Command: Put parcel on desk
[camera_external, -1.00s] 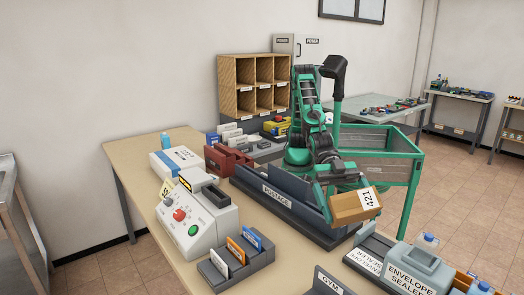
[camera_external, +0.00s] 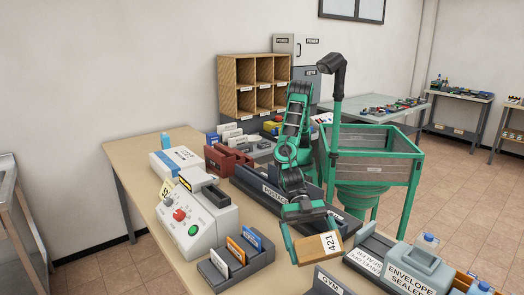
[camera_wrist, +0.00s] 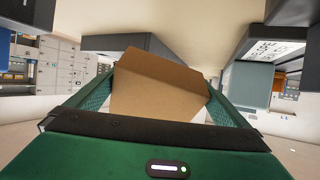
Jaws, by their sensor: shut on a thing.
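The parcel (camera_external: 315,249) is a small brown box with a white label reading 421. My gripper (camera_external: 313,243) is shut on it and holds it over the front part of the desk, between the postage tray and the GYM box. In the wrist view the parcel (camera_wrist: 160,88) sits between the two green fingers of my gripper (camera_wrist: 160,100). The desk (camera_external: 140,160) is a long tan table. Whether the parcel touches the desk surface cannot be told.
The dark postage tray (camera_external: 255,188) lies behind the parcel. A grey control box (camera_external: 197,215) and a card holder (camera_external: 236,262) stand to the left. The GYM box (camera_external: 330,283) is close in front, and the envelope sealer (camera_external: 410,268) is to the right. Bare desk shows around the card holder.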

